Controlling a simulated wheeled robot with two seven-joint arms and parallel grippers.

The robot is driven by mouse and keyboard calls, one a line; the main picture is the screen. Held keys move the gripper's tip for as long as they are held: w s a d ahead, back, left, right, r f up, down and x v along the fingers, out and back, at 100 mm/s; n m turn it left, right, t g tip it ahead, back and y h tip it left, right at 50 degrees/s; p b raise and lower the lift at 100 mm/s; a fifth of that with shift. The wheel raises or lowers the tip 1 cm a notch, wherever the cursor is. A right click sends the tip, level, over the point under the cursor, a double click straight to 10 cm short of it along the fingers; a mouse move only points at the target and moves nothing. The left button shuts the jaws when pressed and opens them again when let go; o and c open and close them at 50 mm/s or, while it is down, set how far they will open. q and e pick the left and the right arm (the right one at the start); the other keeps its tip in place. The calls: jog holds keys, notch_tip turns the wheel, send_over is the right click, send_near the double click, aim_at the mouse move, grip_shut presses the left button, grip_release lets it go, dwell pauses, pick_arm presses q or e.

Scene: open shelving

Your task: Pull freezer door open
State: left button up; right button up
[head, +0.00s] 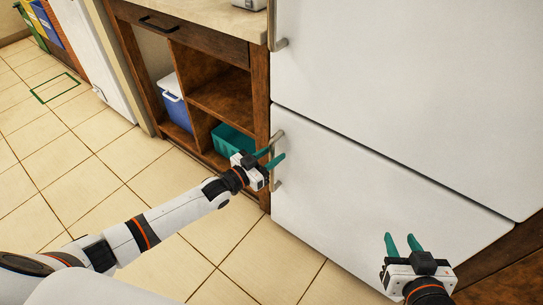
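The white lower door (340,190), the freezer door, sits flush below the upper door, with a dark seam between them. It looks closed. Its upright metal handle (277,184) is near its left edge. My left gripper (277,152) is at this handle, its teal fingers apart, one on each side of the handle's middle as seen from here. Whether they touch it I cannot tell, and the gripper hides part of the handle. My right gripper (400,237) is open and empty in front of the door's lower right part.
The white upper door (400,80) has its own handle (279,43). Left of the fridge stands an open wooden shelf unit (220,95) holding a teal bin (230,137) and a blue-and-white cooler (172,100). The tiled floor (110,170) left of the fridge is mostly clear.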

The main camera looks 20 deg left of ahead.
pick_arm(q)
grip_shut()
dwell(0.3)
